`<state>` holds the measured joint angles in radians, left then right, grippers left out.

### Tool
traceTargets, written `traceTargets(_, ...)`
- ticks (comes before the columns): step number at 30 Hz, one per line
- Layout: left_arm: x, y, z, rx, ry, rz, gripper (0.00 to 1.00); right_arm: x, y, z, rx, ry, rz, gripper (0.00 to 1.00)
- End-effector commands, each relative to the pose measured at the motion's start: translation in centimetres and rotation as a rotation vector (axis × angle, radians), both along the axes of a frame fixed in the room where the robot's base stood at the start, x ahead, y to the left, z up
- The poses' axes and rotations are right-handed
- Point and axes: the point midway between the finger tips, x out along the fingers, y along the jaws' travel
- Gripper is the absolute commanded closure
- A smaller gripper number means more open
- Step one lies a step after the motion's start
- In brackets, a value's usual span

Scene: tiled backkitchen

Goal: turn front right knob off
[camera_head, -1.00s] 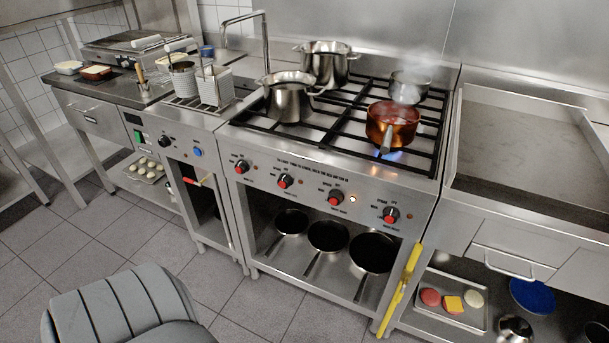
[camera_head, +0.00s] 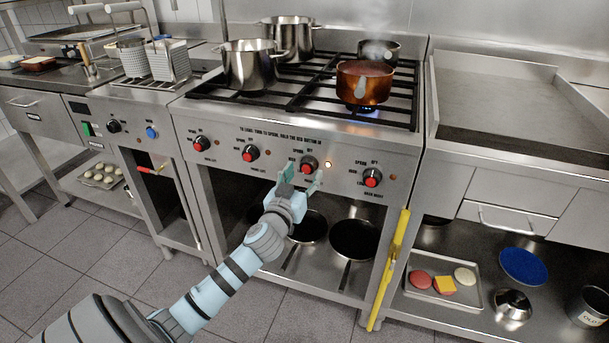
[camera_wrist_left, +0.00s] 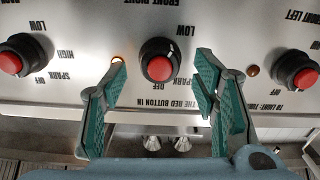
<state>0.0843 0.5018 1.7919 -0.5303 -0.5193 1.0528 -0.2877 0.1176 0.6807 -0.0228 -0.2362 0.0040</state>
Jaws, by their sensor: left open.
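The front right knob (camera_head: 308,165), black with a red centre, is on the stove's front panel beside a lit orange light (camera_head: 328,164). In the left wrist view, which is upside down, the knob (camera_wrist_left: 158,62) sits between my fingers, under a label reading FRONT RIGHT. My left gripper (camera_head: 302,178) is open, its teal-padded fingers pointing at the panel just below the knob in the head view. In the wrist view the open fingers (camera_wrist_left: 162,66) stand apart on either side of the knob, with gaps showing. My right gripper is out of view.
Other red-centred knobs flank it, including the far right one (camera_head: 372,178). A steaming copper pot (camera_head: 365,82) stands over a blue flame. Pans (camera_head: 354,238) sit on the shelf below; a yellow bar (camera_head: 391,265) runs down the right.

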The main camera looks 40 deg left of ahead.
Motion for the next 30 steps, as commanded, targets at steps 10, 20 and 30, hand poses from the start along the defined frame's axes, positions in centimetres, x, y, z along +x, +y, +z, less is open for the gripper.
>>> traceTargets(10, 1.8, 0.6, 0.0, -0.001, 0.001, -0.001, 0.46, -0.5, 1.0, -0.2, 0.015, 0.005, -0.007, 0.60)
traceTargets(20, 1.7, 0.6, 0.0, -0.001, 0.001, -0.001, 0.86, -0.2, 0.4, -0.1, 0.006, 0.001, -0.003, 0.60)
traceTargets(30, 1.7, 0.6, 0.0, 0.023, 0.010, 0.000, 0.94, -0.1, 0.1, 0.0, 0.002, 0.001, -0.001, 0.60)
